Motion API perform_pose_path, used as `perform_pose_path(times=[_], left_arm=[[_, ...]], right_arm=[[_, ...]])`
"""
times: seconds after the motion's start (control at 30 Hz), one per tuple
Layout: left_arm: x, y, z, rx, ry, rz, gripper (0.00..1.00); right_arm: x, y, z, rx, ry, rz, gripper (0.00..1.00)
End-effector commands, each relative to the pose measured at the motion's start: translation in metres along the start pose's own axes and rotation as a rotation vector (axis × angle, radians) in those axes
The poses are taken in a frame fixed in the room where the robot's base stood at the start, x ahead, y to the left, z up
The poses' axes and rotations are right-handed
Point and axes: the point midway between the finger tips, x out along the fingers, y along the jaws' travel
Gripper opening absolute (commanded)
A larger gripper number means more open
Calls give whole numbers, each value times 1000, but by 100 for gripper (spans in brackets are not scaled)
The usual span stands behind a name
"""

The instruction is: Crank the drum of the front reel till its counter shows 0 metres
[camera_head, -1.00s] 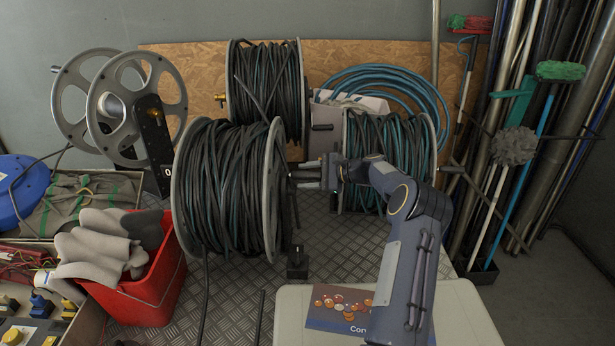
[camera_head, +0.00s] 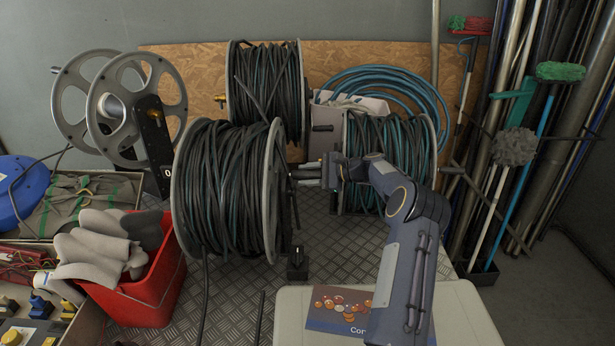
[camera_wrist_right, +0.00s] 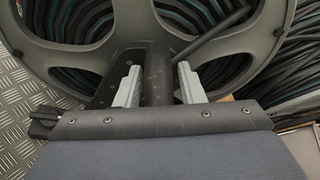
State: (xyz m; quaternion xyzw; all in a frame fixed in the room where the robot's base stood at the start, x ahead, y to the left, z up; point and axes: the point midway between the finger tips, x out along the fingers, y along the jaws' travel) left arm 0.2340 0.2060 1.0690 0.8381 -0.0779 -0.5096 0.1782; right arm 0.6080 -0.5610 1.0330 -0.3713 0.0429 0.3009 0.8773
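The front reel (camera_head: 225,195) is a big grey-flanged drum wound with black and dark green hose, standing on the metal plate floor. Its right flange also fills the wrist view (camera_wrist_right: 75,22). My right gripper (camera_head: 306,173) is at the right side of this reel. In the wrist view, its two pale fingers (camera_wrist_right: 159,88) stand either side of a dark round crank handle (camera_wrist_right: 158,72), with narrow gaps showing, so it looks open around the handle. I cannot make out the front reel's counter. My left gripper is not in view.
A reel with black hose (camera_head: 266,95) stands behind, and another (camera_head: 390,150) at right. A red bin (camera_head: 150,300) stands front left, a pale case lid (camera_head: 460,315) front right.

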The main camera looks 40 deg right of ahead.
Motion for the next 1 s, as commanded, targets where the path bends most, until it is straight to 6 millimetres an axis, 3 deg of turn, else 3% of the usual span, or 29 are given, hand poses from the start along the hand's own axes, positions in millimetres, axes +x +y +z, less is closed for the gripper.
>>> perform_pose_path(times=[0.1, 0.37, 0.8, 1.0], left_arm=[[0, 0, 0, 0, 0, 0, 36], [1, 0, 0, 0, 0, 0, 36], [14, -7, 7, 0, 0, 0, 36], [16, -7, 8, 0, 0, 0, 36]], right_arm=[[0, 0, 0, 1, 0, 0, 47], [-2, 1, -1, 2, 0, 1, 47], [-66, 1, -2, 1, 2, -2, 47], [-78, 0, 0, 2, 0, 0, 47]])
